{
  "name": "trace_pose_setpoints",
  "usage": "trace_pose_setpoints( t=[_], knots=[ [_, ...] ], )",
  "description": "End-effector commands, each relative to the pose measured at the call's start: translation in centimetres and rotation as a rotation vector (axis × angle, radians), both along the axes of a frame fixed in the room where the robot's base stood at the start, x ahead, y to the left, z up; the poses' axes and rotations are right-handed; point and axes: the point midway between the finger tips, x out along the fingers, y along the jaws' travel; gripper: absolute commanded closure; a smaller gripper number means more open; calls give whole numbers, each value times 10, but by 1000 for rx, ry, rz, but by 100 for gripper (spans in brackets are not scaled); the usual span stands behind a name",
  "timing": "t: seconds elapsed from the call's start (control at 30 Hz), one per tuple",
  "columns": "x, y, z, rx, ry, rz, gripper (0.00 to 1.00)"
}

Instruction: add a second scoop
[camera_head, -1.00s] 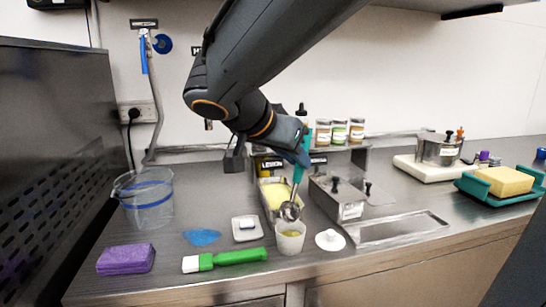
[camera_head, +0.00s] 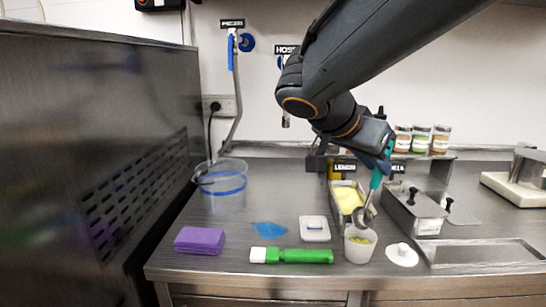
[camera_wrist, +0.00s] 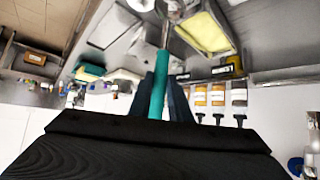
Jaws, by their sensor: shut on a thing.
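My gripper (camera_head: 382,160) is shut on the teal handle of a scoop (camera_head: 375,180). The scoop's metal bowl hangs low at the rim of a white cup (camera_head: 360,246); I cannot tell whether it touches. Something yellow shows inside the cup. Behind the cup is an open metal pan of yellow lemon ice cream (camera_head: 348,198), beside a LEMON label. In the wrist view the teal handle (camera_wrist: 158,95) runs between my fingers, with the yellow pan (camera_wrist: 205,32) to its right.
A white lid (camera_head: 402,255) lies right of the cup. A lidded metal pan (camera_head: 415,212) and an empty tray (camera_head: 485,253) stand further right. A green-handled brush (camera_head: 300,256), small white box (camera_head: 315,229), purple sponge (camera_head: 200,240) and clear bucket (camera_head: 222,188) are left.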

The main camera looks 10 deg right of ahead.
Motion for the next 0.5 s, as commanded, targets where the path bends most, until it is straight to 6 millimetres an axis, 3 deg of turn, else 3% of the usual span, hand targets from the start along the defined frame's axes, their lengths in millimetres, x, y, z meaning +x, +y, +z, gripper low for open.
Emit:
trace_pose_setpoints(
  t=[0.5],
  knots=[
    [7, -20, -4, 152, 63, -7, 100]
  ],
)
